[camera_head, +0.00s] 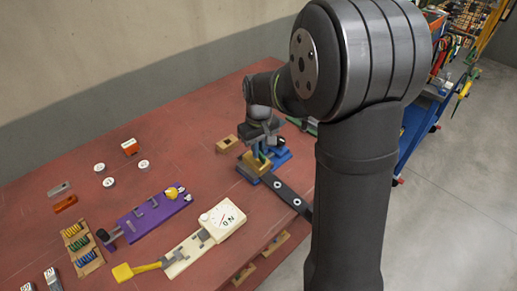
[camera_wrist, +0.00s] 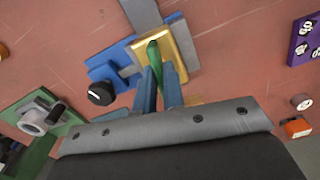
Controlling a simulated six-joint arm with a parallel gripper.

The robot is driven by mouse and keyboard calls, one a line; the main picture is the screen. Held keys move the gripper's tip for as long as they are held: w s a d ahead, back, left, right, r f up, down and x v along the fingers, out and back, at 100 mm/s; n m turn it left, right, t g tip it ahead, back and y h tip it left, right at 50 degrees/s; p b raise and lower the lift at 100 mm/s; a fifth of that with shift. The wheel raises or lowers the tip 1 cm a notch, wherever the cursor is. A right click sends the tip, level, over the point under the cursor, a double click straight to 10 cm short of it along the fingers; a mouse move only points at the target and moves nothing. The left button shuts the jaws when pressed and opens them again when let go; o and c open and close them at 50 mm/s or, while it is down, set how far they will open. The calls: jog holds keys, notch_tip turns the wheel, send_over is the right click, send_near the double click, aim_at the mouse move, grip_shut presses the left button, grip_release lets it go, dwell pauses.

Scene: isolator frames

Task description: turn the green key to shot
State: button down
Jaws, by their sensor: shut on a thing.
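The green key (camera_wrist: 153,50) stands in a gold plate (camera_wrist: 182,42) in the wrist view. The plate sits on a blue base (camera_wrist: 108,54), which carries a black knob (camera_wrist: 101,93). My gripper (camera_wrist: 160,72) has its two blue fingers closed about the key's near part, which they partly hide. In the head view my gripper (camera_head: 262,150) reaches down at the gold plate (camera_head: 249,168) on the blue base (camera_head: 280,158). The key is not clear there. No "shot" mark can be read in either view.
A dark bar (camera_head: 287,192) runs from the base toward the table's right edge. A cream dial device (camera_head: 190,250) and a purple panel (camera_head: 130,226) lie to the left. A green-based device (camera_wrist: 38,125) is near in the wrist view. Bare red table surrounds these.

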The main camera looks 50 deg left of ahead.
jog(key=m, duration=0.4)
jog(key=shift+m, duration=0.3)
jog(key=m, duration=0.3)
jog(key=shift+w+m+g, duration=0.1)
jog(key=shift+m+g, duration=0.2)
jog(key=shift+m, duration=0.1)
jog(key=m, duration=0.4)
jog(key=shift+y, duration=0.3)
jog(key=shift+m, duration=1.6)
jog(key=c, duration=1.5)
grip_release()
